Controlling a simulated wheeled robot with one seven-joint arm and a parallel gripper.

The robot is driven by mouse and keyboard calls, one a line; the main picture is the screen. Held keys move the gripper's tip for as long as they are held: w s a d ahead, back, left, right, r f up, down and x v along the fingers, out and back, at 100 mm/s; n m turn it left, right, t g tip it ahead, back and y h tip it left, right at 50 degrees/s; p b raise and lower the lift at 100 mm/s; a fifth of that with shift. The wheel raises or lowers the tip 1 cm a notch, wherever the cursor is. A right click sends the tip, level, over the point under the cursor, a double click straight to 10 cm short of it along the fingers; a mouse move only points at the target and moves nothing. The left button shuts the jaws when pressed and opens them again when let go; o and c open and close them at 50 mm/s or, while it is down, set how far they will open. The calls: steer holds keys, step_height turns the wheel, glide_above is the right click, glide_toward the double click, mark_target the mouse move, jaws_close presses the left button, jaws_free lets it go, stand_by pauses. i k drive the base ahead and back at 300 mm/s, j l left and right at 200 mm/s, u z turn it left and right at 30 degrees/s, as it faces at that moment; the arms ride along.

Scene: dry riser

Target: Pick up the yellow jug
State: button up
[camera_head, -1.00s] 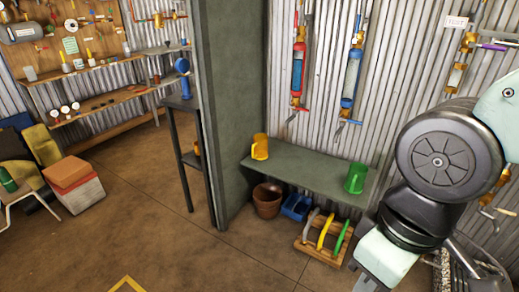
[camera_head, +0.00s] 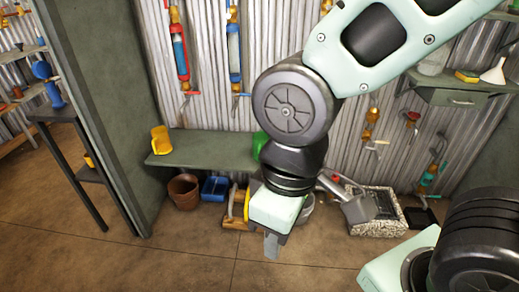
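The yellow jug (camera_head: 161,140) stands upright near the left end of a grey-green bench (camera_head: 210,150) against the corrugated wall. My gripper (camera_head: 271,246) hangs in the lower middle of the picture, pointing down, to the right of the jug and well apart from it. Only a grey finger shows below its pale body, so I cannot tell whether it is open or shut. Nothing is seen held in it. The green jug (camera_head: 259,141) at the bench's right part is mostly hidden behind my arm.
Under the bench are a brown pot (camera_head: 184,191), a blue bin (camera_head: 215,188) and a partly hidden wooden rack (camera_head: 235,212). A green partition (camera_head: 95,110) stands left of the bench. A stone-edged basin (camera_head: 378,212) lies right. The floor in front is clear.

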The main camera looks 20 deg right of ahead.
mark_target(161, 144)
steer(key=i+j, duration=0.25)
steer(key=i, duration=0.3)
steer(key=i+j+u, duration=0.1)
steer(key=i+j, duration=0.15)
steer(key=i, duration=0.3)
steer(key=i+j, duration=0.2)
steer(key=i, duration=0.35)
steer(key=i+j+u, duration=0.1)
steer(key=i, duration=0.45)
steer(key=j, duration=0.1)
